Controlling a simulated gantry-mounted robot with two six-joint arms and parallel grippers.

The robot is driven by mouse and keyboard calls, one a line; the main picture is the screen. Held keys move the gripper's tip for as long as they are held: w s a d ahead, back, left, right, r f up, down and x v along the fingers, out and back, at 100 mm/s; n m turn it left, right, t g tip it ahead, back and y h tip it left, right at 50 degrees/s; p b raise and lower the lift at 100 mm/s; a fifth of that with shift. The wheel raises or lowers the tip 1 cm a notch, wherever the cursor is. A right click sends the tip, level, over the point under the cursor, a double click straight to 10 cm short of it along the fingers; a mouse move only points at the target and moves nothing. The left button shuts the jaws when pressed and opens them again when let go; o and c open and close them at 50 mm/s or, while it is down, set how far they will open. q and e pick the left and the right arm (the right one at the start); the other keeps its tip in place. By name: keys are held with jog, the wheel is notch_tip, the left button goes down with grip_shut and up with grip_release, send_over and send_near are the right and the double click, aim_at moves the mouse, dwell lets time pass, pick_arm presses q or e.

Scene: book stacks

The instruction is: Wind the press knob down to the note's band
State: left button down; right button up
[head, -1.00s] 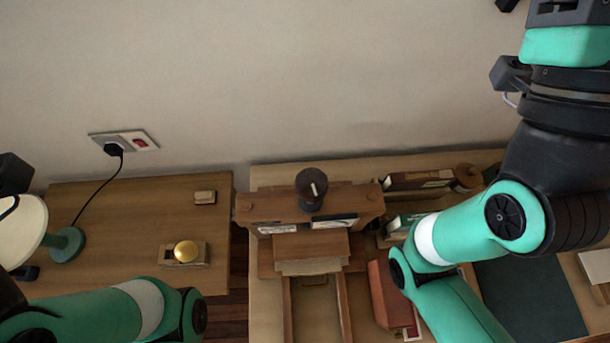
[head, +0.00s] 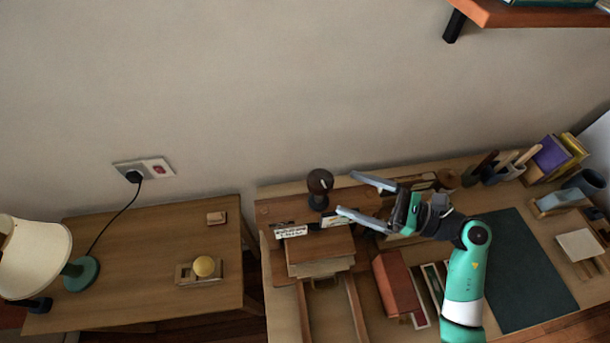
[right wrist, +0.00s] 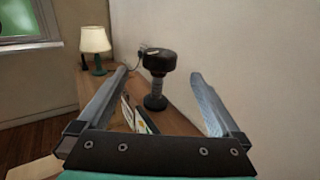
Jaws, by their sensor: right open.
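The press knob (head: 320,183) is a dark round head with a pale mark, standing on top of the wooden press (head: 322,262). In the right wrist view the knob (right wrist: 159,62) sits on a threaded stem, between and beyond my fingers. My right gripper (head: 356,195) is open and empty, just right of the knob, fingers pointing left; it also shows in the right wrist view (right wrist: 162,85). A pale note with writing (head: 291,231) is on the press front, left of the stem. Its band cannot be made out. My left gripper is not in view.
A red-brown box (head: 396,284) stands right of the press, with a dark green mat (head: 522,268) beyond. Pen holders (head: 503,170) and books stand at the back right.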

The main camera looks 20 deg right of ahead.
aim_at(314, 171)
jog(key=x, duration=1.1)
jog(key=shift+w+a+b, duration=0.1)
jog(key=shift+a+b, duration=0.05)
jog(key=shift+b, duration=0.25)
jog(key=shift+r, duration=0.1)
jog(key=shift+c, duration=0.2)
